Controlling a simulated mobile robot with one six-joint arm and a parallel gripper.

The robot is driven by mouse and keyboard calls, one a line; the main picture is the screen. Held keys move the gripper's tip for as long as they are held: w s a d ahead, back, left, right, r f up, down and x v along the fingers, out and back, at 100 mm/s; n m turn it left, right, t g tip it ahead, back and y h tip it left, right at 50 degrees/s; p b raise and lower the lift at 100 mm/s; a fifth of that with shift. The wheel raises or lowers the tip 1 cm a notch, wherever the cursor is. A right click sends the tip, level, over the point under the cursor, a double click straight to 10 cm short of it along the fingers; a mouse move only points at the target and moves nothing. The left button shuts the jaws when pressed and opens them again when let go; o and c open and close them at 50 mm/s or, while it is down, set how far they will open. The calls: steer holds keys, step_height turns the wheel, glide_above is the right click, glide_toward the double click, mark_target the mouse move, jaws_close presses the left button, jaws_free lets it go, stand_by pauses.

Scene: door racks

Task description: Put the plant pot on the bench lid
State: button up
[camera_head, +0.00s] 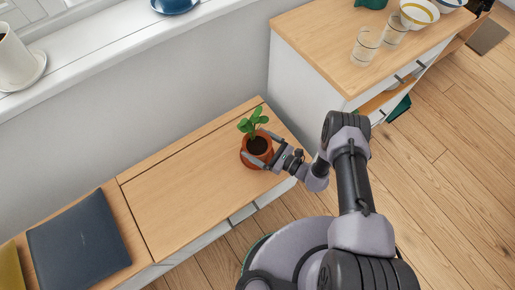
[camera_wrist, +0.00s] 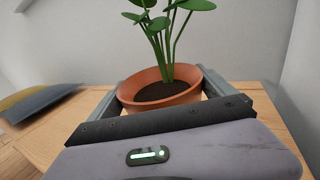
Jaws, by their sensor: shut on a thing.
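The plant pot (camera_head: 257,149) is terracotta with dark soil and a green leafy plant. It is at the right end of the wooden bench lid (camera_head: 185,193). My gripper (camera_head: 255,153) has its fingers on both sides of the pot and is shut on it. In the wrist view the pot (camera_wrist: 160,90) stands upright between the two grey fingers (camera_wrist: 170,95). Its base is hidden there behind my gripper body, so I cannot tell whether it touches the lid.
A dark cushion (camera_head: 78,242) lies on the bench's left part. A cabinet (camera_head: 300,88) with glasses (camera_head: 366,46) and bowls (camera_head: 418,14) on top stands right of the bench. A windowsill (camera_head: 95,55) runs behind. The lid left of the pot is clear.

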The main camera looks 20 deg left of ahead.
mark_target(259, 147)
steer(key=f+b, duration=0.1)
steer(key=f, duration=0.1)
steer(key=f+b, duration=0.1)
steer(key=f, duration=0.1)
steer(key=shift+w+b, duration=0.35)
steer(key=shift+w, duration=0.05)
steer(key=shift+r, duration=0.25)
steer(key=o, duration=1.7)
steer(key=shift+f, duration=0.1)
steer(key=shift+o, duration=0.2)
steer(key=shift+s+d+p, duration=0.15)
steer(key=shift+d+p, duration=0.2)
steer(key=shift+p, duration=0.05)
steer(key=p+v, duration=0.2)
steer(key=v, duration=0.9)
steer(key=shift+p, duration=0.3)
steer(key=shift+d, duration=0.15)
